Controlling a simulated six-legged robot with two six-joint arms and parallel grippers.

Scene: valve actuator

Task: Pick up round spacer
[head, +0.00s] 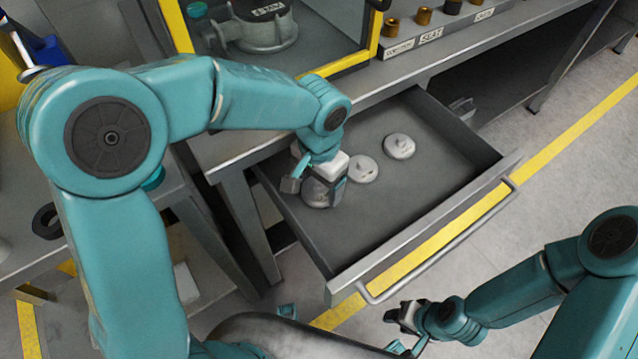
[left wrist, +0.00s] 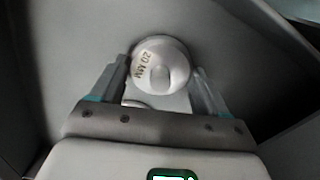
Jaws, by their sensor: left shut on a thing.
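A round pale grey spacer (left wrist: 161,66) marked "20 MM" sits between the fingers of my left gripper in the left wrist view. My left gripper (head: 320,190) is down inside the open drawer (head: 400,205) and shut on this spacer. In the head view the gripper mostly hides it. Two more round spacers lie on the drawer floor to the right of the gripper, one close by (head: 363,169) and one farther back (head: 399,146). My right gripper (head: 402,316) is outside the drawer, in front of its handle. Its jaws are too small to read.
Drawer walls surround my left gripper, with bare floor at the drawer's right and front. The bench above holds a yellow-framed case (head: 340,66) and a labelled rack (head: 430,38) of brass-coloured parts. A drawer handle (head: 440,248) runs along the front.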

